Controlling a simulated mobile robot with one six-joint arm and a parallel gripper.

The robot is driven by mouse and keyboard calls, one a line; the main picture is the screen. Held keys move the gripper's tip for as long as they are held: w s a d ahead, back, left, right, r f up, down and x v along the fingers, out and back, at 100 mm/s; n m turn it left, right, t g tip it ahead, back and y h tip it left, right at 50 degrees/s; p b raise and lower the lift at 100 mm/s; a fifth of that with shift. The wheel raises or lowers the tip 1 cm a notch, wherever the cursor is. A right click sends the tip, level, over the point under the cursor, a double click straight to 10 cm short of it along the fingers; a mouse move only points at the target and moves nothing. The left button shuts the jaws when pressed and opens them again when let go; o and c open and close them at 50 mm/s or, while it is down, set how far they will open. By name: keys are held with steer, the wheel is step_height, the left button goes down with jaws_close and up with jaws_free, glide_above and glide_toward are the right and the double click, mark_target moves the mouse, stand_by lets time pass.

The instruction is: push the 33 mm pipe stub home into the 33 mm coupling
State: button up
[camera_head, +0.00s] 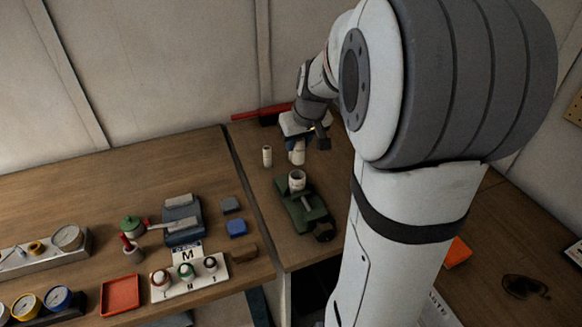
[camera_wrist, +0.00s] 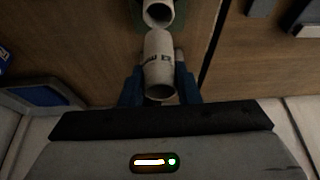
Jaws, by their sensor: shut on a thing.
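My gripper (camera_head: 298,147) is shut on a white pipe stub (camera_head: 297,157) over the bench at the back. In the wrist view the stub (camera_wrist: 158,62) sits between the two blue fingers (camera_wrist: 158,86), with a dark marking on its side. A white open-topped coupling (camera_head: 297,178) stands upright in a green vise (camera_head: 313,213), nearer the camera than the held stub. The coupling also shows at the top of the wrist view (camera_wrist: 158,13), close beyond the stub's far end in the picture. The head view shows the stub apart from the coupling; the exact gap cannot be told.
Another white stub (camera_head: 267,156) stands left of the held one. A red tool (camera_head: 262,112) lies at the back. On the left bench are a blue block (camera_head: 237,227), a grey block (camera_head: 231,204), a red tray (camera_head: 120,296) and a white board (camera_head: 190,276).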

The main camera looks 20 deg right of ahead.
mark_target(298, 163)
step_height(298, 163, down, 8)
steer(key=shift+a+r, duration=0.1)
steer(key=shift+r, duration=0.15)
steer(key=shift+c, duration=0.5)
steer(key=o, duration=1)
steer(key=shift+o, duration=0.2)
steer(key=shift+r, duration=0.1)
steer(key=v, duration=1.2)
steer(key=s+a+f, duration=0.1)
steer(key=s+a, duration=0.4)
steer(key=s, duration=0.3)
steer(key=s+a+f+g, duration=0.1)
steer(key=s+a+f, duration=0.1)
steer(key=s+a, duration=0.3)
steer(key=s, duration=0.3)
steer(key=shift+s+a, duration=0.2)
steer(key=shift+a, duration=0.15)
